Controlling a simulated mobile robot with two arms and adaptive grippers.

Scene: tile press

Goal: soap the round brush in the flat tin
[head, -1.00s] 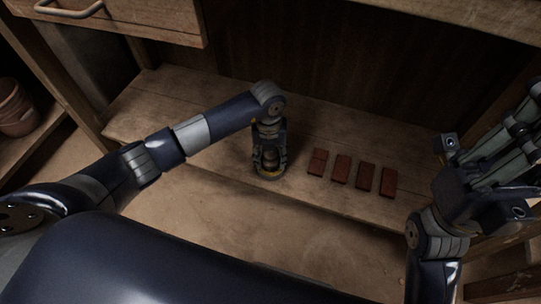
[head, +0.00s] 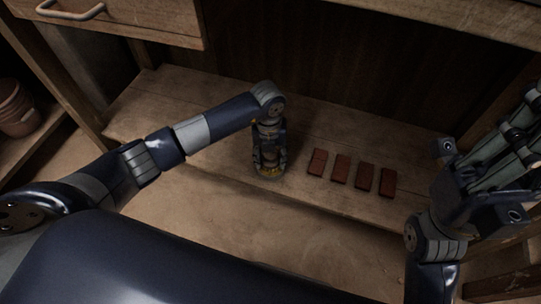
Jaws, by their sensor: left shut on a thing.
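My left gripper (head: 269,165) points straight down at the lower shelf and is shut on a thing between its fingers. That thing is mostly hidden by the fingers, so I cannot tell its shape or make out the round brush. A small round yellowish rim, which looks like the flat tin (head: 270,175), shows right under the fingertips. The gripper hides most of it, and I cannot tell whether the held thing touches it. My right gripper (head: 512,150) is raised at the right edge, away from the shelf; its fingertips are not clear.
Several red-brown tiles (head: 340,168) lie in a row on the wooden shelf (head: 215,120), just right of my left gripper. A drawer (head: 120,22) overhangs at the upper left. Stacked pots (head: 17,110) stand at the far left. The shelf left of the gripper is clear.

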